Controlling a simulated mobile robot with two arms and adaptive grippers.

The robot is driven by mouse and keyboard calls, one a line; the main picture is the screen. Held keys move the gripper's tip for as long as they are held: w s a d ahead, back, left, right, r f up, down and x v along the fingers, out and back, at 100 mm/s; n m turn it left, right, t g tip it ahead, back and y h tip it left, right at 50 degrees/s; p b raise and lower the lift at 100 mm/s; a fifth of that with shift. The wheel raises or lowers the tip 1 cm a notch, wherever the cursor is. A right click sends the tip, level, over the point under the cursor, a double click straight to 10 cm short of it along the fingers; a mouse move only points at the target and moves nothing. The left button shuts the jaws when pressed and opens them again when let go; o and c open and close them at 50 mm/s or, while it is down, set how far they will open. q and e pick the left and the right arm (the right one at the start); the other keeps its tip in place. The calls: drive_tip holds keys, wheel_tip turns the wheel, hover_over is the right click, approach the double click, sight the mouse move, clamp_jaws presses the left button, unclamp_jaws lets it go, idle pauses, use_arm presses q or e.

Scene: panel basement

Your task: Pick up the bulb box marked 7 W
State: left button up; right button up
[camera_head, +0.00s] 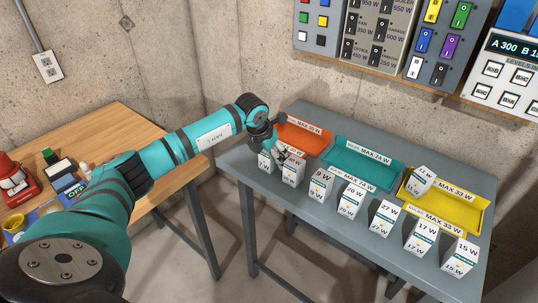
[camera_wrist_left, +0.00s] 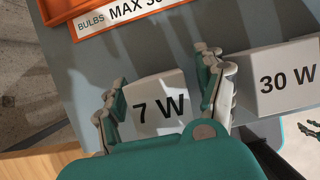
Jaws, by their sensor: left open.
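The bulb box marked 7 W (camera_wrist_left: 158,108) is a white box standing on the grey table (camera_head: 262,185). It is the leftmost box of the front row in the head view (camera_head: 265,161). My left gripper (camera_head: 276,152) is down at this box. In the left wrist view its open fingers (camera_wrist_left: 163,88) stand on either side of the 7 W box. I cannot tell whether either finger touches it. A small dark piece at the right edge of the left wrist view looks like part of my right gripper (camera_wrist_left: 311,130); its jaws cannot be made out.
The 30 W box (camera_wrist_left: 286,78) stands close to the right finger. Boxes marked 9 W (camera_head: 320,185) and higher continue the row rightward. Orange (camera_head: 303,143), teal (camera_head: 362,157) and yellow (camera_head: 470,192) trays lie behind. A 12 W box (camera_head: 421,180) is at the yellow tray.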

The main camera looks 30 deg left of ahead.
use_arm(q)
drive_tip(key=shift+w+f, duration=0.1)
drive_tip(key=shift+f, duration=0.15)
drive_tip(key=c, duration=1.3)
drive_tip(key=shift+o, duration=0.2)
drive_tip(key=shift+r, duration=0.1)
